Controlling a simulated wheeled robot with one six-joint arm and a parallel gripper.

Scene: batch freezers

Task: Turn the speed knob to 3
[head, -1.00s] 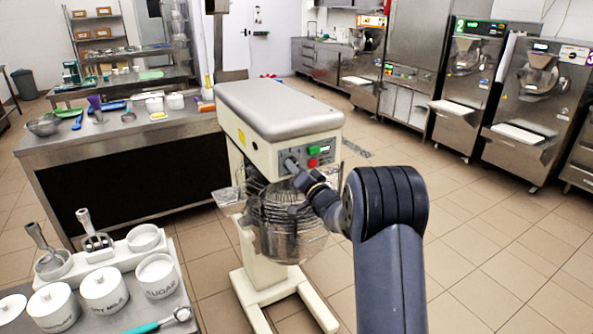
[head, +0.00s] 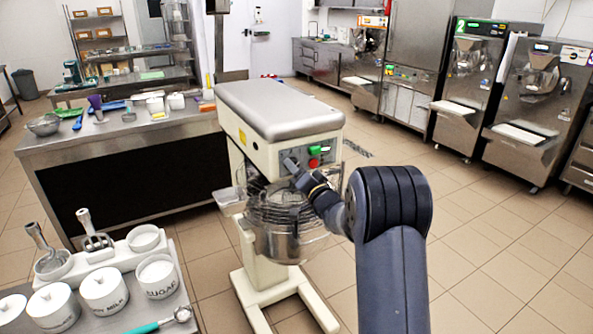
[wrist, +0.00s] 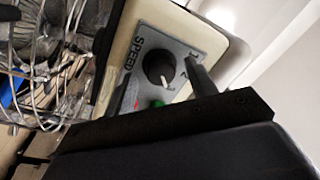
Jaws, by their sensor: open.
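The speed knob (wrist: 160,68) is round and black, on a grey panel marked SPEED in the wrist view. Its white pointer line points toward the lower right of that picture; small scale marks lie on that side, too blurred to read surely. My gripper (head: 290,163) is open at the mixer's (head: 280,110) control panel in the head view, where it hides the knob. In the wrist view one grey finger (wrist: 203,80) stands just right of the knob, seemingly apart from it.
A green button (head: 314,150) and a red button (head: 313,163) sit close beside my gripper on the panel. The mixer bowl with its wire guard (head: 285,210) is below. A steel table (head: 120,140) stands left; tiled floor is free on the right.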

